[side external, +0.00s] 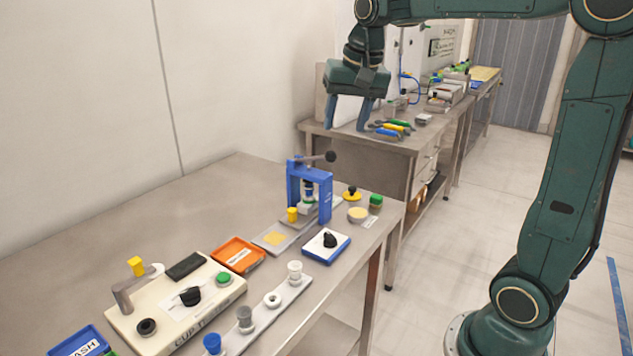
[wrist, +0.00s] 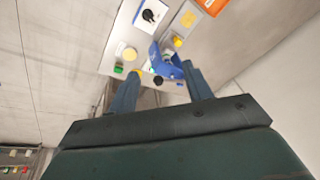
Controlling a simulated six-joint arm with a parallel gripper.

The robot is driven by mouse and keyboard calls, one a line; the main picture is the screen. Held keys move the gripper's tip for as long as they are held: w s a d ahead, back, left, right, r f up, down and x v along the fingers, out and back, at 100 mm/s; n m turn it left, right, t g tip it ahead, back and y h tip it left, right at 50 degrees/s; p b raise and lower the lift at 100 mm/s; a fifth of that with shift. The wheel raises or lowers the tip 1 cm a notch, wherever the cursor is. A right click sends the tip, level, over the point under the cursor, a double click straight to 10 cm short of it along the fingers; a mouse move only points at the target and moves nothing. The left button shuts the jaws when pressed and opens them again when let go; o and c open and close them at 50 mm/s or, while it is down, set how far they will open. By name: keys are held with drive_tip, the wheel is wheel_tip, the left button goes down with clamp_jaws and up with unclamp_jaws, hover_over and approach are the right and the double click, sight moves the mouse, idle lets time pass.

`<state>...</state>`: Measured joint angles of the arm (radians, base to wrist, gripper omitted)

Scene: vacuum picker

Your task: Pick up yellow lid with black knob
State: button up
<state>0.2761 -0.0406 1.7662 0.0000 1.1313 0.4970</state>
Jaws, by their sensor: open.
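The yellow lid with black knob (side external: 351,195) lies flat on the near table, to the right of the blue hand press, with its knob up. In the wrist view a yellow edge of it (wrist: 136,71) shows at the tip of the left finger, which hides most of it. My gripper (side external: 347,128) is open and empty, with its fingers pointing down, high above the table and well clear of the lid. In the wrist view my gripper (wrist: 160,73) has its fingers spread, with the press between and beyond them.
The blue press (side external: 322,195) with a black ball handle stands close to the lid. A green-topped jar (side external: 376,201) and a beige disc (side external: 358,214) are beside it. A white-and-blue block (side external: 327,245) and an orange tray (side external: 238,254) lie nearer. The table's back left is clear.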

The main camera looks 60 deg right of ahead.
drive_tip(key=w+d+f+m, duration=0.2)
drive_tip(key=w+d+m, duration=0.1)
drive_tip(key=w+d, duration=0.35)
drive_tip(key=m+g, duration=0.3)
drive_tip(key=m, duration=0.6)
hover_over(353, 187)
wheel_tip(353, 187, down, 15)
drive_tip(key=shift+w+a+y, duration=0.1)
drive_tip(key=shift+a+y, duration=0.2)
drive_tip(key=shift+y, duration=0.1)
drive_tip(key=shift+f, duration=0.15)
wheel_tip(353, 187, down, 8)
drive_tip(key=shift+f, duration=0.2)
drive_tip(key=shift+d+f, duration=0.15)
drive_tip(key=shift+f, duration=2.45)
